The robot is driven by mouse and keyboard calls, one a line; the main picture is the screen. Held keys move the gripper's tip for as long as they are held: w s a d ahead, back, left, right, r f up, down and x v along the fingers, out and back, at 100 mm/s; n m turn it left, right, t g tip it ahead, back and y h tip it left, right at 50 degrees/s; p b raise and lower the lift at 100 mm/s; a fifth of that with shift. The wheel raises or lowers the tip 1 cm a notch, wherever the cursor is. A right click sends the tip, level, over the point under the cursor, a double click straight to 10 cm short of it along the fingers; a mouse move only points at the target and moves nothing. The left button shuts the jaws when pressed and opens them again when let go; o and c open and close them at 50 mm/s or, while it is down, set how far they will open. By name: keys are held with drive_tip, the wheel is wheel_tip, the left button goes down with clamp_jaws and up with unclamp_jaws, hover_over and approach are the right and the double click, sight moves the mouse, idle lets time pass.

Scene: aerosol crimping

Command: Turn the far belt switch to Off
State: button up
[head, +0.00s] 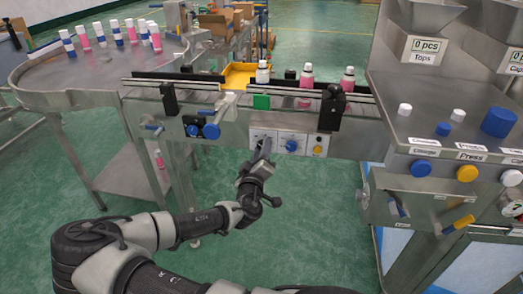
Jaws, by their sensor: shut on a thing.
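A row of white control plates sits on the front side of the conveyor. A blue rotary switch (291,146) shows in the middle plate. The left plate (257,133) is partly covered by my gripper (263,147), whose fingers reach up to it from below. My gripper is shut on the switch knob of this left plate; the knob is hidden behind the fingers. The picture is too small to read the plate labels, so I cannot tell which plate is the far belt switch or how the held knob is turned.
The conveyor (210,86) carries several bottles. Blue clamp knobs (211,131) and a black rail clamp (332,107) stick out near the plates. A round table (50,80) stands left, and a steel station (450,140) with caps stands right. The green floor below is clear.

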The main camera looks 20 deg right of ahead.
drive_tip(key=o, duration=1.1)
drive_tip(key=shift+c, duration=0.2)
drive_tip(key=v, duration=1.7)
drive_tip(key=shift+s+p, duration=0.2)
drive_tip(key=shift+p, duration=0.1)
drive_tip(key=shift+a, duration=0.15)
